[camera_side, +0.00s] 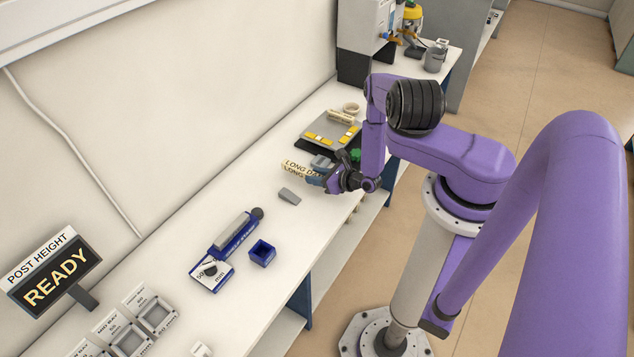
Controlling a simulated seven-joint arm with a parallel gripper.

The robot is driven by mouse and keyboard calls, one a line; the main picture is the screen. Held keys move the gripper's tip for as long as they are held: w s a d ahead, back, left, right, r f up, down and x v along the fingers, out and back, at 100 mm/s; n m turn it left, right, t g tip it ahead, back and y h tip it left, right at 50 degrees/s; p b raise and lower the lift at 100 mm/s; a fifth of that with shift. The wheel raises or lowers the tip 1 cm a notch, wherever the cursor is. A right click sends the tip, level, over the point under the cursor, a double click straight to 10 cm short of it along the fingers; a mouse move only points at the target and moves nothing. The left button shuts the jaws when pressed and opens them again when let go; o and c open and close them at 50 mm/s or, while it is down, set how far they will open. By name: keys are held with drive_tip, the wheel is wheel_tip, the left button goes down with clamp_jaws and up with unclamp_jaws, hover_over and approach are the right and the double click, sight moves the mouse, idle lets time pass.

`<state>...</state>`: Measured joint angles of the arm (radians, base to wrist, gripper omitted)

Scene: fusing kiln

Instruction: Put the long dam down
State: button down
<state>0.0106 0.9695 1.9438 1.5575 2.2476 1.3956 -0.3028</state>
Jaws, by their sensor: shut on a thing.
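The long dam (297,168) is a pale cream bar with dark "LONG D…" lettering on it, the rest of the word cut off by my gripper. My gripper (322,178) is at its right end, over the middle part of the white bench, and is shut on it. The fingers are small in this view and partly hidden by my wrist. I cannot tell whether the dam touches the bench.
A small grey block (289,196) lies just in front. Behind is a grey plate (318,143) with yellow pieces, near a green item (355,155). A blue device (236,232), an open blue box (262,253) and a READY sign (55,277) stand nearer.

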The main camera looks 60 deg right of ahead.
drive_tip(key=shift+f, duration=1.25)
drive_tip(key=c, duration=0.8)
unclamp_jaws()
drive_tip(key=shift+s, duration=0.1)
